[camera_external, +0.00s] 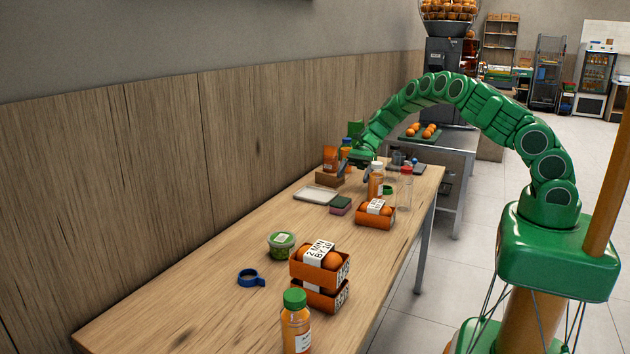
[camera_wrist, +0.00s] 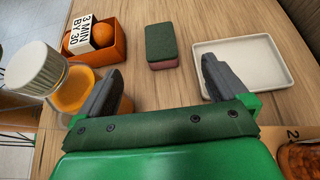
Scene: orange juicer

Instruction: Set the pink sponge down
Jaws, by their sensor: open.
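The pink sponge (camera_external: 339,209) with its dark green top lies on the wooden table, beside a white tray (camera_external: 317,194). In the wrist view the sponge (camera_wrist: 162,47) shows ahead of my gripper, between the lines of the two fingers but beyond them, touching neither. My gripper (camera_wrist: 157,85) is open and empty. In the external view my gripper (camera_external: 356,163) hangs over the far part of the table, past the sponge. The white tray (camera_wrist: 242,68) lies right of the sponge in the wrist view, apart from it.
An orange box (camera_wrist: 92,42) of oranges and a white-capped bottle (camera_wrist: 42,72) stand left of my fingers. Bare wood lies around the sponge.

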